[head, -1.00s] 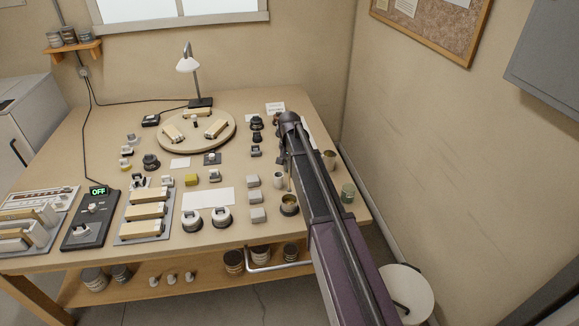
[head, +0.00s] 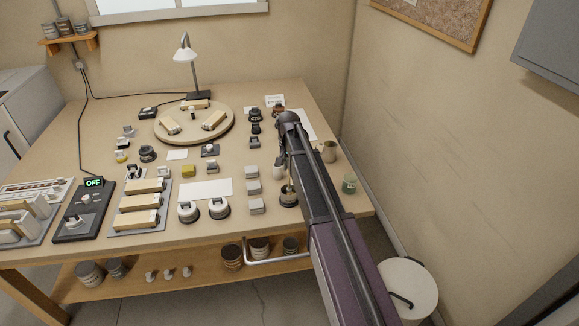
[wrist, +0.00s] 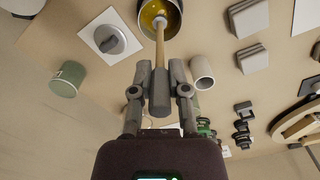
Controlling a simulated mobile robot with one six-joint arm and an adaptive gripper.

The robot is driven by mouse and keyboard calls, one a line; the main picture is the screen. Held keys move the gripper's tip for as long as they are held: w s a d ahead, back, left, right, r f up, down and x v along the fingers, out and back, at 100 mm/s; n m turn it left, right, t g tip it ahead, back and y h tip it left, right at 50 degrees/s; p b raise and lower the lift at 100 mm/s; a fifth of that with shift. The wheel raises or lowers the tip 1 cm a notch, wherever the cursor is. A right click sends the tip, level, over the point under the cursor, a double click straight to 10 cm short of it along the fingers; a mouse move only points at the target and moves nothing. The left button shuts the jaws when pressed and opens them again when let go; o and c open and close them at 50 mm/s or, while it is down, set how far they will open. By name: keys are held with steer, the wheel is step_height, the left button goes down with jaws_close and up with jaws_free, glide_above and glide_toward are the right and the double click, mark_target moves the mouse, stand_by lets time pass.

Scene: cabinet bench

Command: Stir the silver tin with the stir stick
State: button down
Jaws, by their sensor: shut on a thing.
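The silver tin (wrist: 174,27) has a grey rim and a yellow inside. It is at the top of the wrist view, and in the head view it stands at the right front of the bench (head: 289,200), partly behind my arm. My gripper (wrist: 159,86) is shut on the stir stick's dark grey handle. The stick's pale wooden shaft (wrist: 160,48) points away from the fingers, and its whitish end overlaps the tin's mouth. How deep it reaches I cannot tell. In the head view my arm hides most of the gripper.
A white cup (wrist: 202,72) stands close beside the tin. A green tin (head: 349,185) and a beige jug (head: 329,152) stand to the right, near the bench edge. Grey blocks (head: 256,206) lie left of the tin. A white sheet (head: 206,189) lies farther left.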

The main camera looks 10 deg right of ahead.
steer(key=shift+f+b, duration=2.05)
steer(key=shift+f, duration=0.25)
steer(key=shift+w, duration=0.15)
